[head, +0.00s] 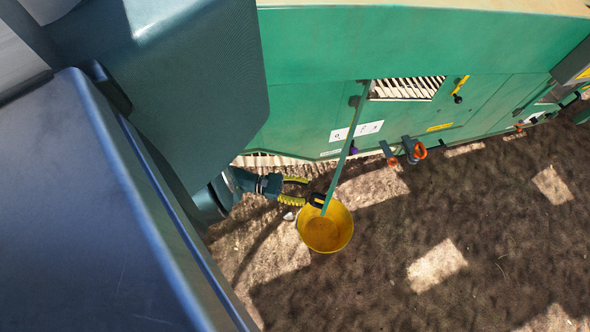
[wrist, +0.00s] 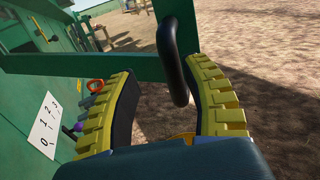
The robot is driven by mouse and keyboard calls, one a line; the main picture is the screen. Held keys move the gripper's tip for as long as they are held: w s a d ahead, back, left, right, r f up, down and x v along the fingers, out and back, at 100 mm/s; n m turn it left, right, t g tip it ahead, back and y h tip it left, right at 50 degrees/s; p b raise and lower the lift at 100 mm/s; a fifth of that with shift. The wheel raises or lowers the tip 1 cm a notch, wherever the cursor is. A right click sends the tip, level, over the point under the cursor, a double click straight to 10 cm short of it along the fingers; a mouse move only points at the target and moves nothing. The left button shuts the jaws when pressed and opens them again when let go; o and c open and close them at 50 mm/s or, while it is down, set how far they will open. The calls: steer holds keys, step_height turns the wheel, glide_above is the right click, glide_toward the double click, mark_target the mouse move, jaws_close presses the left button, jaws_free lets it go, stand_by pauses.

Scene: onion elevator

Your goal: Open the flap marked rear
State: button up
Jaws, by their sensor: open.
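A green flap (head: 345,150) stands out from the green machine, seen nearly edge-on in the head view. No rear marking is readable on it. Its black handle (head: 317,200) is at the outer end, above a yellow bucket. In the wrist view the flap's green bar (wrist: 90,65) crosses the upper picture, and the black handle loop (wrist: 172,60) hangs between my fingertips, nearer the right finger. My gripper (head: 307,190) has yellow ribbed fingers and is open around the handle; it also shows in the wrist view (wrist: 163,80). Firm contact cannot be told.
The yellow bucket (head: 325,232) stands on the dirt right below the handle. The machine's wall (head: 400,45) runs along the top, with a slatted opening (head: 408,88), a numbered label (head: 357,131) and an orange ring (head: 414,150). The ground (head: 400,230) to the right is clear.

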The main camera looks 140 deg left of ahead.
steer(key=v, duration=1.2)
steer(key=shift+s, duration=0.2)
steer(key=shift+d, duration=0.1)
steer(key=shift+c, duration=0.4)
